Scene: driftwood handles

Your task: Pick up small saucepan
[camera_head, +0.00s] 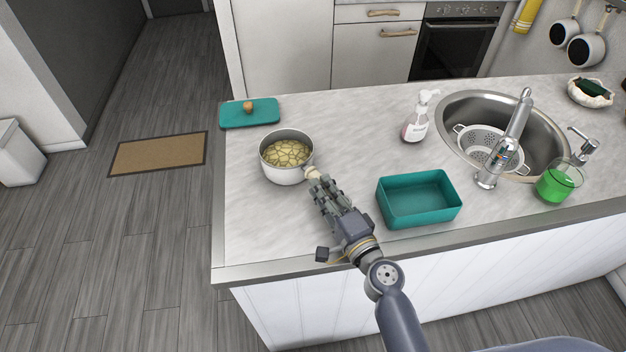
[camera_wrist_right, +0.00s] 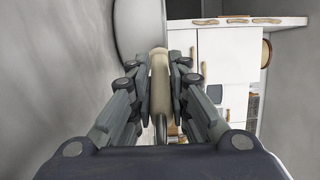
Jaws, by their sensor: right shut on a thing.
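The small saucepan (camera_head: 287,171) is white outside and holds pale yellow, sliced-looking food. It stands upright on the left part of the counter in the head view; I cannot tell whether its base touches the counter. My right gripper (camera_head: 316,180) is at its near right side, shut on its pale handle. In the right wrist view the handle (camera_wrist_right: 160,85) runs between the two fingers of my right gripper (camera_wrist_right: 163,95), with the pan's wall (camera_wrist_right: 138,28) beyond. My left gripper is not in view.
An empty teal container (camera_head: 419,213) stands right of my right gripper. A teal lid (camera_head: 262,116) with a wooden knob lies behind the pan. A soap bottle (camera_head: 415,122), a sink (camera_head: 545,124) with a colander and a green-filled glass (camera_head: 556,186) are further right. The counter's front left is clear.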

